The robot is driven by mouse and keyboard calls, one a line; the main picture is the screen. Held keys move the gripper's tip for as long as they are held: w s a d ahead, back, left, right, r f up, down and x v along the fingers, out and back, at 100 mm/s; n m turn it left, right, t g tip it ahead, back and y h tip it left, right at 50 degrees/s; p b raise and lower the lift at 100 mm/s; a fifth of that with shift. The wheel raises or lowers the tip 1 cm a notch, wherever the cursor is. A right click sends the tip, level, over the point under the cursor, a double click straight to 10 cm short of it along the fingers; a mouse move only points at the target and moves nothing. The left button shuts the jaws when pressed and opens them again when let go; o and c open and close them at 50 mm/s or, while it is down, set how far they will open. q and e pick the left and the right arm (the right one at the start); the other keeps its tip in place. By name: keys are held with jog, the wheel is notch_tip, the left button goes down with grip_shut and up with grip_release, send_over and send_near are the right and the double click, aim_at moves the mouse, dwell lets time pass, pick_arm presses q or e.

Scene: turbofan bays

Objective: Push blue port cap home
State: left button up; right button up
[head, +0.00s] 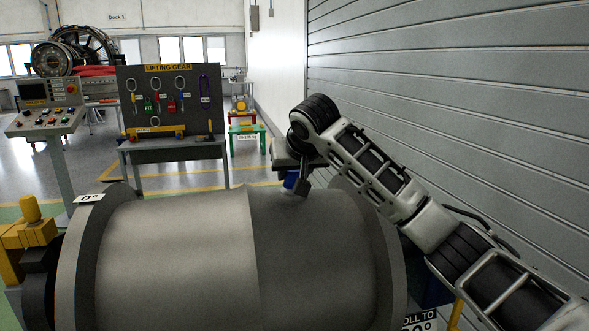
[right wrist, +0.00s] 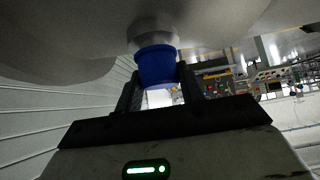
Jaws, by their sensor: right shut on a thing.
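The blue port cap (right wrist: 157,66) is between the two fingers of my right gripper (right wrist: 160,85) in the right wrist view. Its far end meets a pale round port (right wrist: 153,35) on the grey casing; whether it is fully seated I cannot tell. In the head view the cap (head: 291,180) shows as a small blue patch at the top of the large grey cylindrical casing (head: 180,250), partly hidden by my right gripper (head: 297,184). That gripper is shut on the cap. My left gripper is in neither view.
A ribbed grey shutter wall (head: 470,90) stands close on the right, behind my right arm. A yellow fixture (head: 30,235) stands at the casing's left end. A lifting gear board (head: 170,98), a control console (head: 48,105) and an engine (head: 75,50) stand farther back.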

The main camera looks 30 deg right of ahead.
jog(key=shift+f, duration=0.45)
jog(key=o, duration=1)
jog(key=v, duration=1.6)
jog(key=shift+b, duration=0.3)
